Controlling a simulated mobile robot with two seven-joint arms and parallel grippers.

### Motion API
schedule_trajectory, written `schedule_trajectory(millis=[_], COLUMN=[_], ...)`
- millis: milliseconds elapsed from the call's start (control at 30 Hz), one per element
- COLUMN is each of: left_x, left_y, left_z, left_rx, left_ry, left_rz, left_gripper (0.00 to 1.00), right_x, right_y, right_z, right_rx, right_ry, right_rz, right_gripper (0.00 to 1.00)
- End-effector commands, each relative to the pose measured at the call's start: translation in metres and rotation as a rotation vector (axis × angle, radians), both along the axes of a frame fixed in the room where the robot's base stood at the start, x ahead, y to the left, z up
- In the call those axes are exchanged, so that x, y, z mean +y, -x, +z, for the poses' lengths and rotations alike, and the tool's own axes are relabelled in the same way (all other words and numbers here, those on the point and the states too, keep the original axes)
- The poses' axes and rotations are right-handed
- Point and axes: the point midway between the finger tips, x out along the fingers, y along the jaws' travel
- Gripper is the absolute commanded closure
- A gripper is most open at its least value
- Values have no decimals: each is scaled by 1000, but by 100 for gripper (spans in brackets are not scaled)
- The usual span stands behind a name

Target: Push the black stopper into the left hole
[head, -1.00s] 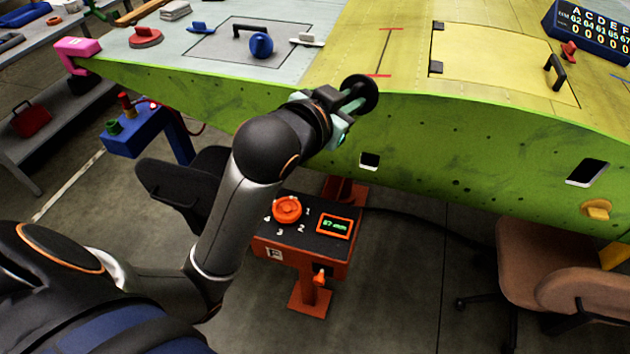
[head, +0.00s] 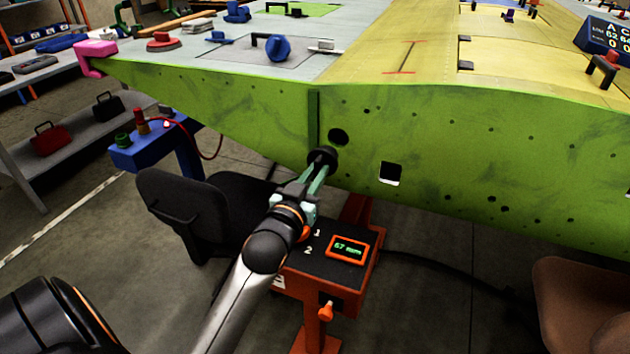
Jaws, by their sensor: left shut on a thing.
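My left gripper (head: 315,178) is shut on the black stopper (head: 322,155), a round dark piece at the ends of its pale green fingers. The stopper is in front of the green wing edge face (head: 250,115). A dark round hole (head: 338,136) shows in that face, just above and right of the stopper. I cannot tell whether the stopper touches the face. A squarish opening (head: 391,172) with a pale lower lip lies further right. My right gripper is not in view.
A black chair (head: 185,210) is to the left and a brown chair (head: 585,305) at the lower right. A blue stand (head: 150,150) is further left.

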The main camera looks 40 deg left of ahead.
Motion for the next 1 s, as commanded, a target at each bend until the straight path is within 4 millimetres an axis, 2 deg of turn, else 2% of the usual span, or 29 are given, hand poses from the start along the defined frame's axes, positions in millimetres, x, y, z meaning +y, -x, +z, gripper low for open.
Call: schedule_trajectory(millis=[500, 1000], left_x=[10, 12], left_y=[-44, -50], left_z=[1, 2], left_rx=[-2, -1], left_ry=[0, -1], left_rz=[-1, -1], left_gripper=[100, 100], right_x=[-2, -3], right_y=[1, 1], right_z=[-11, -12], right_rx=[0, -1], right_ry=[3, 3], right_rz=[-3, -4], right_gripper=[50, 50])
